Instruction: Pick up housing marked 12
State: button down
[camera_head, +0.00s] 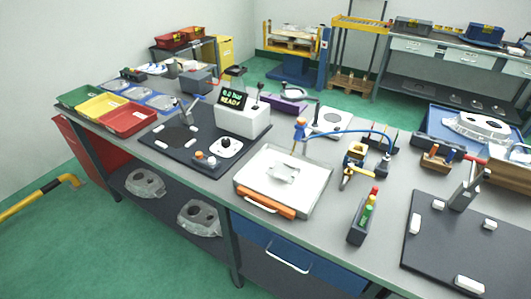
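Two grey cast housings sit on the lower shelf under the bench: one housing (145,184) at the left and another housing (200,219) to its right. A larger pale casting (480,126) lies in a blue tray at the far right of the bench top. I cannot read a number on any of them, so I cannot tell which is marked 12. My gripper is not in view.
The bench top (333,199) holds a white case with an orange handle (283,181), a display box (242,116), coloured bins (126,120) and a dark fixture plate (450,250). A blue drawer (290,250) is below. Green floor (110,255) is clear at front left.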

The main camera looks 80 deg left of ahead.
aim_at(142, 183)
jog(key=u, duration=3.3)
jog(key=i+u, duration=0.1)
jog(key=u, duration=0.25)
jog(key=i+l+u, duration=0.1)
jog(key=u, duration=0.25)
jog(key=i+l+u, duration=0.2)
jog(key=i+l, duration=0.2)
jog(key=i+l+u, duration=0.2)
jog(key=i+l, duration=0.15)
jog(key=i+l+u, duration=0.2)
jog(key=l, duration=0.35)
jog(key=i+l, duration=0.65)
jog(key=l, duration=0.25)
